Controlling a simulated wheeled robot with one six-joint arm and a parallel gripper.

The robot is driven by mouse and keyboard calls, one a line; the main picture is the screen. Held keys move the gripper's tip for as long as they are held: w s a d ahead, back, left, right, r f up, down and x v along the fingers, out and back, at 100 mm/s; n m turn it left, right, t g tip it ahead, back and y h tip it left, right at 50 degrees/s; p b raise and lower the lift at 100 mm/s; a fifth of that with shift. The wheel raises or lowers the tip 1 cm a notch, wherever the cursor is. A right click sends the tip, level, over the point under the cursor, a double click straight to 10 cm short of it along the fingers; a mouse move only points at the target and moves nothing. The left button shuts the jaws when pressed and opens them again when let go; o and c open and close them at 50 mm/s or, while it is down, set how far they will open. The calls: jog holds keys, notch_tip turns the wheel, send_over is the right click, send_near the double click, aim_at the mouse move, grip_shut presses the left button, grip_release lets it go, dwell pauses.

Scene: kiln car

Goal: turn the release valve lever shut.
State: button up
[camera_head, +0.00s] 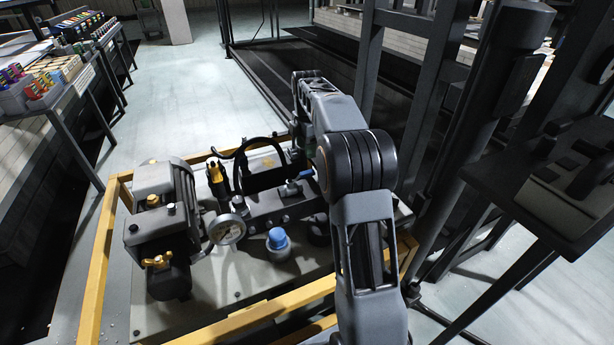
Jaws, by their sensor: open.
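The hydraulic unit (205,300) stands in a yellow frame in the middle of the view. A small blue handle (305,174) shows just left of my arm, and I take it for the release valve lever, though its angle is hard to read. An upright yellow and black handle (217,178) stands further left, behind the round gauge (227,230). My arm rises from the bottom and bends over the unit's right side. My gripper (298,152) is a dark shape close above the blue handle. Its fingertips are mostly hidden, and I cannot tell whether they touch the handle.
A blue-capped fitting (278,240) and a motor block (160,220) sit on the unit. The yellow frame (92,270) borders it. Dark posts (430,90) and a control box (560,170) stand at right. Racks with coloured items (45,80) are at left. Floor beyond the unit is clear.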

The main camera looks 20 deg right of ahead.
aim_at(307, 172)
notch_tip(307, 172, down, 9)
jog(key=b, duration=0.3)
jog(key=shift+b, duration=0.4)
grip_shut()
